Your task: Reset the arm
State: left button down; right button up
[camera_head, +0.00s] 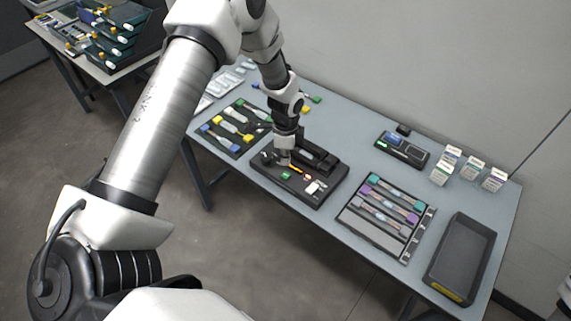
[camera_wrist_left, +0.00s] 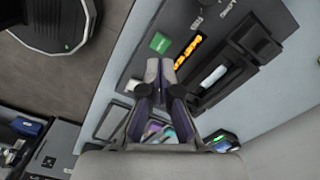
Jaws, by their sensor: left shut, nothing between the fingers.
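My left gripper (camera_head: 284,160) is over the left part of the dark fusion splicer (camera_head: 318,196) on the table. In the left wrist view my left gripper (camera_wrist_left: 160,75) has its fingertips together with nothing between them. The splicer also shows in the left wrist view (camera_wrist_left: 140,55), with a green button (camera_wrist_left: 160,43), an orange lit strip (camera_wrist_left: 189,54) and a white piece (camera_wrist_left: 213,76). The gap between the fingertips and the splicer is hard to judge. My right gripper is not in view.
A tool tray (camera_head: 232,152) lies left of the splicer. A tray with purple and teal pieces (camera_head: 372,236) and an empty dark bin (camera_head: 462,258) stand at right. A dark device (camera_head: 402,150) and several small boxes (camera_head: 472,167) are at the back.

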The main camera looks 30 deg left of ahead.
pick_arm(q)
jog(key=shift+f, duration=0.1)
jog(key=shift+s+f, duration=0.1)
jog(key=shift+f, duration=0.15)
jog(key=shift+m+g, duration=0.3)
jog(key=shift+g, duration=0.5)
jog(key=s+f, duration=0.1)
jog(key=f, duration=0.1)
jog(key=s+d+f+b, duration=0.1)
jog(key=s, duration=0.1)
jog(key=s+f+b, duration=0.1)
jog(key=s+f, duration=0.1)
jog(key=shift+d+f, duration=0.3)
jog(key=shift+f, duration=0.05)
jog(key=s+d+f+n+b, duration=0.1)
jog(key=s+d+f+n, duration=0.1)
jog(key=s+n, duration=0.2)
jog(key=s+d+f+n+t+b, duration=0.1)
jog(key=s+n, duration=0.4)
jog(key=s, duration=0.6)
jog(key=s+d+f+n, duration=0.4)
jog(key=s+n, duration=0.1)
jog(key=s, duration=0.3)
jog(key=shift+f+t+b, duration=0.15)
jog(key=shift+t+b, duration=0.15)
jog(key=shift+b, duration=0.1)
dwell(3.2)
